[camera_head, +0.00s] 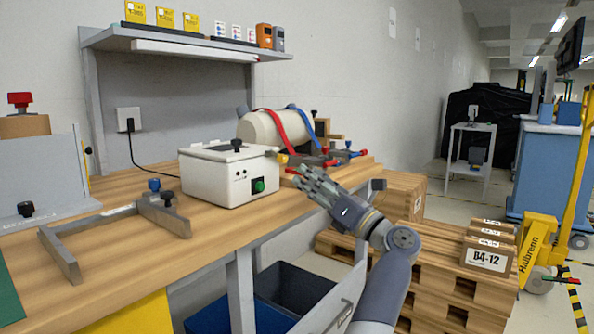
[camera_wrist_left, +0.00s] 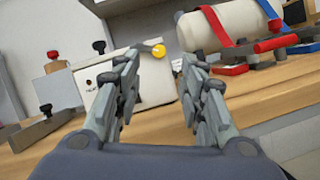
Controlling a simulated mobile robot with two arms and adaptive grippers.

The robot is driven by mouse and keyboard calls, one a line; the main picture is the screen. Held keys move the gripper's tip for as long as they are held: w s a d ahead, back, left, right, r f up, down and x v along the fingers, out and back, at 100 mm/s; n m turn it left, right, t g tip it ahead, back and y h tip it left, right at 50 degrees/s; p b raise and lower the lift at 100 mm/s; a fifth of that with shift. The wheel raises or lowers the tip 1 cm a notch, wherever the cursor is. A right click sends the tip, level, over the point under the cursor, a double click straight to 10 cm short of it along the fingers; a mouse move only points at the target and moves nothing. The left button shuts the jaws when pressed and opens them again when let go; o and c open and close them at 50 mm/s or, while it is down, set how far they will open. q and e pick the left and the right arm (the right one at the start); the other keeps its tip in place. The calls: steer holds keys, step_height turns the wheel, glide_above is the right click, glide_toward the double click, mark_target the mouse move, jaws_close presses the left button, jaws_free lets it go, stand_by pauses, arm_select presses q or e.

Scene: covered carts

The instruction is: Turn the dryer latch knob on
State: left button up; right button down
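The dryer is most likely the white box (camera_head: 228,178) on the wooden bench, with a black knob (camera_head: 237,145) on its lid and a green button (camera_head: 259,186) on its front. A yellow-ended knob (camera_head: 281,158) sticks out at its right side, probably the latch knob; its exact setting cannot be told. My left gripper (camera_head: 306,182) is just right of the box, fingers pointing at it. In the left wrist view the gripper (camera_wrist_left: 160,85) is open and empty, with the yellow knob end (camera_wrist_left: 158,51) seen between its fingers, apart from them. My right gripper is out of view.
A cream cylinder (camera_head: 262,128) with red and blue straps lies behind the gripper, beside red-handled clamps (camera_head: 326,161). A grey frame (camera_head: 110,225) with knobs lies front left on the bench (camera_head: 215,243). Pallets (camera_head: 450,268) with cartons stand at right on the floor.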

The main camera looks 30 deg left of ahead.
arm_select(q)
steer(key=shift+v, duration=2)
